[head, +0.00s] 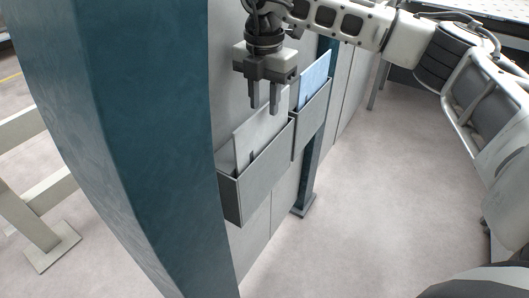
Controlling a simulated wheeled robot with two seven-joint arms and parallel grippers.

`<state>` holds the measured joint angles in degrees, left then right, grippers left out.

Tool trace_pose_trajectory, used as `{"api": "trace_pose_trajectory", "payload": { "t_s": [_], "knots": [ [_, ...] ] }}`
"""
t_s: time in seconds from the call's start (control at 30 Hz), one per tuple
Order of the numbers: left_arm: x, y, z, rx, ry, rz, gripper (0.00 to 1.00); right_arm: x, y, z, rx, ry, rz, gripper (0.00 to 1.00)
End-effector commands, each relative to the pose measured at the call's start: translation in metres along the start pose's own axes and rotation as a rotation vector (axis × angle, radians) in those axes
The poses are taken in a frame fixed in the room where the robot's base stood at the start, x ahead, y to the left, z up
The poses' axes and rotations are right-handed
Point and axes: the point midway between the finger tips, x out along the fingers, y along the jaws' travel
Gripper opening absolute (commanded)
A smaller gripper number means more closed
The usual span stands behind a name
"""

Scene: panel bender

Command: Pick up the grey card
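The grey card (258,133) stands tilted in the nearer grey wall holder (262,172), its upper part above the front edge and its lower part hidden inside. My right gripper (264,110) points down at the card's upper edge, with a gap between its two fingers. The fingers overlap the card in the picture; I cannot tell whether they touch it or stand on either side of it. My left gripper is not in view.
A second grey holder (311,118) just beyond holds a blue card (314,76). A large teal post (160,150) stands close at the left of the holders. The floor (390,190) to the right is clear.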

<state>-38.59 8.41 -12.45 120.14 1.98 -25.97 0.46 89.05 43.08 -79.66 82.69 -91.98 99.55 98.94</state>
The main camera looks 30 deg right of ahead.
Motion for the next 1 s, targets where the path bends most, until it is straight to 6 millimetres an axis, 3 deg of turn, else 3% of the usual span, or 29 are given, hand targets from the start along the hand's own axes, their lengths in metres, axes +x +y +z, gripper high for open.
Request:
{"api": "trace_pose_trajectory", "payload": {
  "t_s": [0.2,0.47,0.57,0.6,1.0],
  "knots": [
    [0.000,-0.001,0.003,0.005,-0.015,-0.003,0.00,0.025,-0.001,0.000,0.001,0.001,-0.001,0.31],
    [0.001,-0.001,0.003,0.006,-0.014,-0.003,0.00,0.028,-0.001,0.000,0.000,0.000,0.001,0.31],
    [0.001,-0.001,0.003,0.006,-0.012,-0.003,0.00,0.028,-0.001,0.000,0.000,0.000,0.001,0.03],
    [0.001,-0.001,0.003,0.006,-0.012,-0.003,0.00,0.028,-0.001,0.000,0.000,0.000,0.001,0.00],
    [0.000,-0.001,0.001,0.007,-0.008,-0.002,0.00,0.028,-0.001,0.000,0.000,0.001,0.001,0.00]
  ]
}}
